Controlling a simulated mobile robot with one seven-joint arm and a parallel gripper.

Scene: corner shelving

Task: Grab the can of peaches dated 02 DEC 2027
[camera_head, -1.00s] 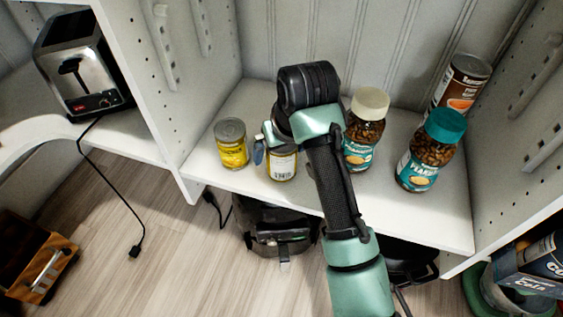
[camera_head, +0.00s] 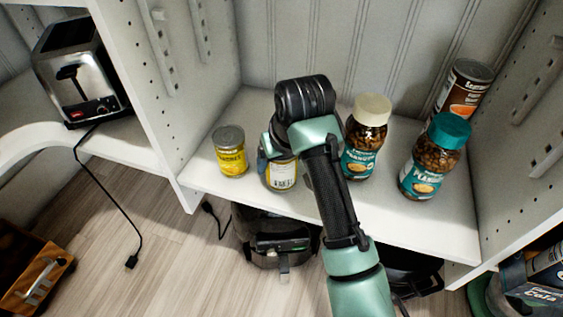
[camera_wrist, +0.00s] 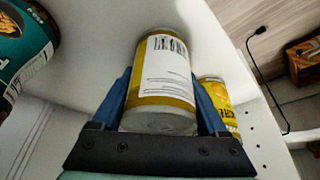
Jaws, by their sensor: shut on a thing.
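My gripper (camera_wrist: 162,88) is shut on a yellow-labelled can (camera_wrist: 163,95), with a blue finger on each side of it. A white panel with print and a barcode faces the wrist camera; the print is too small to read, so I cannot tell the date. In the head view, my gripper (camera_head: 277,163) and this held can (camera_head: 283,177) are near the shelf's front edge, partly hidden by my wrist. I cannot tell whether the can touches the shelf. A second yellow can (camera_head: 231,161) stands upright to its left; it also shows in the wrist view (camera_wrist: 215,95).
Two peanut jars, one with a cream lid (camera_head: 366,140) and one with a teal lid (camera_head: 433,160), stand right of my gripper. A brown can (camera_head: 464,90) is behind them. Shelf walls close both sides. A toaster (camera_head: 80,75) is at far left.

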